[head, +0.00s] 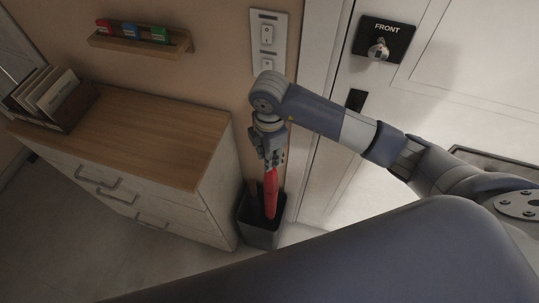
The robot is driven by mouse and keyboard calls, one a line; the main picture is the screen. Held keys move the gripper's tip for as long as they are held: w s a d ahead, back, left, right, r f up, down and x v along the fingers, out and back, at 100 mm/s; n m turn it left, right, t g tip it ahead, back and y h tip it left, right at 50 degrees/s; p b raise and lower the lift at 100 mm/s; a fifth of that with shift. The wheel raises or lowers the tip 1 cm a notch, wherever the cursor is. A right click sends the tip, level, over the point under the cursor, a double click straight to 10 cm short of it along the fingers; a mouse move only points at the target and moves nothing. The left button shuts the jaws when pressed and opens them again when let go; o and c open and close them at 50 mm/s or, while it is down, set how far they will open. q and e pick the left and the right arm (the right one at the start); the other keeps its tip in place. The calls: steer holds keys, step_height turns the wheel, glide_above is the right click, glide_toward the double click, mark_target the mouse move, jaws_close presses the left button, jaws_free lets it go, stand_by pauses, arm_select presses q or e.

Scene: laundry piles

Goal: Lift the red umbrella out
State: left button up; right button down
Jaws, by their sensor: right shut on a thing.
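The red umbrella (270,195) stands nearly upright, its lower part inside a dark square bin (258,236) on the floor between the cabinet and the door. My right gripper (270,163) is above the bin, pointing down, and is shut on the umbrella's upper end. The gripped part is hidden by the fingers, and the umbrella's lower end is hidden in the bin. My left gripper does not show.
A wooden-topped cabinet (140,135) with drawers stands left of the bin, with a box of files (52,98) on it. A wall shelf (138,42) holds small coloured items. A white door (440,90) is on the right, and a switch plate (267,35) is on the wall above.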

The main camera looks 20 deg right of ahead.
steer(key=shift+r+p, duration=2.5)
steer(key=shift+r, duration=1.05)
steer(key=shift+f, duration=0.1)
